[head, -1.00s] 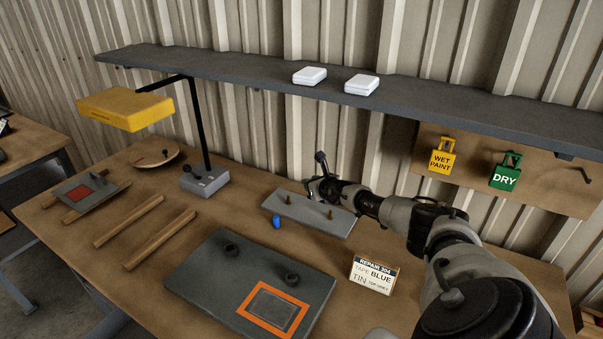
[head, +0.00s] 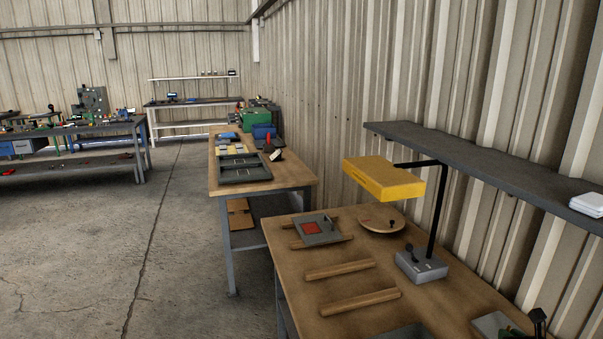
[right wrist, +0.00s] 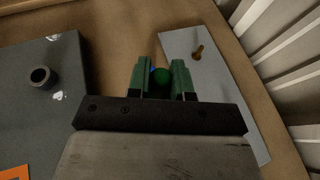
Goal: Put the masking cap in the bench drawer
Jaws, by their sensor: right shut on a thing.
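A grey plate (right wrist: 207,70) with a brass-coloured peg lies below and to the right of the fingers. A bit of blue (right wrist: 152,70) shows beside the green cap, mostly hidden. In the head view only part of my right gripper (head: 512,331) shows at the bottom right edge. A blue drawer unit (head: 22,147) hangs under the far left bench; its opening state is too small to tell. My left gripper is out of view.
The near bench (head: 300,262) carries wooden strips, a yellow-headed lamp (head: 383,178) and a round board (head: 381,219). A middle bench (head: 222,183) holds a grey tray (head: 244,170) and a green box (head: 255,118). Open concrete floor (head: 120,240) lies to the left.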

